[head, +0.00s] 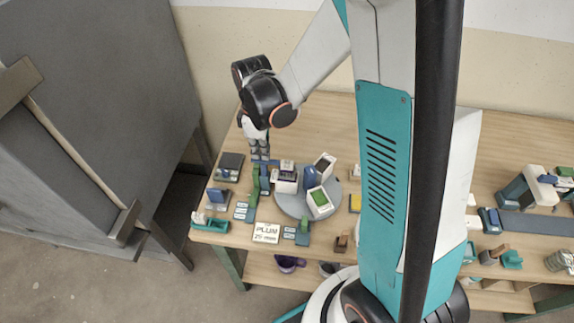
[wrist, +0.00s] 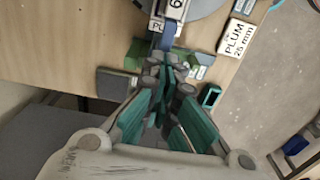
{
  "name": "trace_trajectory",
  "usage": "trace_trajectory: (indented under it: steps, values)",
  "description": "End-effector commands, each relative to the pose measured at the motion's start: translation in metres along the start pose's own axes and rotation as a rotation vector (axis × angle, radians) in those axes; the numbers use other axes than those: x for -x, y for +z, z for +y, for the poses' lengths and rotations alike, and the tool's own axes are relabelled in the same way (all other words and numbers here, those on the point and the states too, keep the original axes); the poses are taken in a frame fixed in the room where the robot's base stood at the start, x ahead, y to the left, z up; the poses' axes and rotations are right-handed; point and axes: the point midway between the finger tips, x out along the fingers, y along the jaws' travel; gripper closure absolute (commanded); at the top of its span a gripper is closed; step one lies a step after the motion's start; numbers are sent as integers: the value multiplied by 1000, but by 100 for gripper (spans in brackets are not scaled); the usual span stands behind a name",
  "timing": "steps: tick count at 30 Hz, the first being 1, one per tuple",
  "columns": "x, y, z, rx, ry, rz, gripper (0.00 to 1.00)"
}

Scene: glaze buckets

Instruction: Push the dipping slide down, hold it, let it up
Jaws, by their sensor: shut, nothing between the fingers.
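My gripper (head: 260,157) points down over the left part of the workbench, with its fingers closed and nothing between them. In the wrist view its teal fingers (wrist: 164,72) converge close to a blue upright piece (wrist: 168,38) and a green piece (wrist: 139,54). The blue piece (head: 265,182) and green piece (head: 255,184) also show in the head view, just below the fingertips. They look like parts of the dipping slide, but I cannot tell for sure. The fingertips hide part of them, and contact cannot be told.
A grey turntable (head: 292,205) carries a white-and-green block (head: 320,203) and other blocks. A white sign (head: 266,233) reads "PLUM 25 mm". Small dark-topped stands (head: 230,165) line the left edge. A big grey cabinet (head: 95,90) stands left of the bench. Purple bowl (head: 289,263) below.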

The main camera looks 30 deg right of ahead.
Motion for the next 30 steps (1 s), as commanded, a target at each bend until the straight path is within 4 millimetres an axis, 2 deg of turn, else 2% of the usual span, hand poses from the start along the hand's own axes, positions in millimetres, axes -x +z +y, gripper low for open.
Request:
trace_trajectory:
  steps: [8, 23, 30]
  values:
    - [10, 0, 0, 0, 0, 0, 100]
    - [53, 0, 0, 0, 0, 0, 100]
    - [55, 0, 0, 0, 0, 0, 100]
